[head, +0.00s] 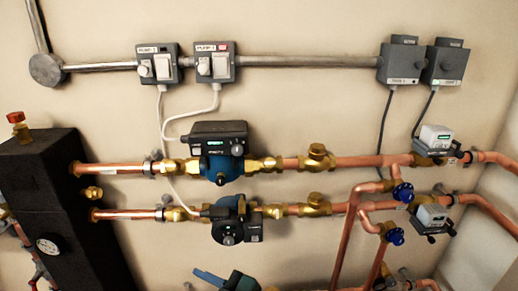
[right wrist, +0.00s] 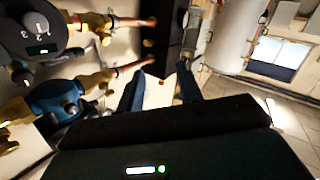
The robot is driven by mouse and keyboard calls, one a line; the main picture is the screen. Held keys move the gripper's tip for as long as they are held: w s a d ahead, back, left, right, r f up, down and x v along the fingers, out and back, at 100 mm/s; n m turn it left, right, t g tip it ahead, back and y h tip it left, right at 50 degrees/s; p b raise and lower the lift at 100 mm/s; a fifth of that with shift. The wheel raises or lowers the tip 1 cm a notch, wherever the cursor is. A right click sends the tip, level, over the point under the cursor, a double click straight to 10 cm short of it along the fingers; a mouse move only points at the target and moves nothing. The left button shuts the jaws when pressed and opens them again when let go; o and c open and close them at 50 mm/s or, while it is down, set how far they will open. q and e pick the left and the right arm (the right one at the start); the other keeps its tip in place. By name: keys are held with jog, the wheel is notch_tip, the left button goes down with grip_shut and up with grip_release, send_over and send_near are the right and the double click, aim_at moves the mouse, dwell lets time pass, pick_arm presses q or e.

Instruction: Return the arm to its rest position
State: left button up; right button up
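My right gripper (head: 199,273) shows at the bottom edge of the head view, below the lower pump. Its blue finger points left and its dark body has a small green light; the rest of the arm is out of frame. In the right wrist view the two blue fingers of the right gripper (right wrist: 161,76) stand apart with nothing held between them. They point toward the lower part of the black block (right wrist: 174,35), apparently with a gap. My left gripper is not in view.
The upper pump (head: 218,152) and lower pump (head: 232,219) sit on copper pipes above my right gripper. The black block (head: 55,205) with a gauge stands at left. Blue valves (head: 395,236) are at right. A white cylinder (right wrist: 233,38) stands beyond, beside open floor.

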jog(key=d+f+m+t+h, duration=0.3)
jog(key=d+f+m+h, duration=0.3)
jog(key=d+f+m, duration=0.45)
jog(key=s+d+f+m+h, duration=0.1)
jog(key=s+d+f+h, duration=0.2)
jog(key=s+d+f, duration=0.2)
jog(key=s+d+f+m+g+h, duration=0.1)
jog(key=s+d+f, duration=0.4)
jog(key=d, duration=0.6)
jog(key=shift+s+d+f+g+h, duration=0.15)
jog(key=shift+s+f+g+h, duration=0.15)
jog(key=shift+f+h, duration=0.6)
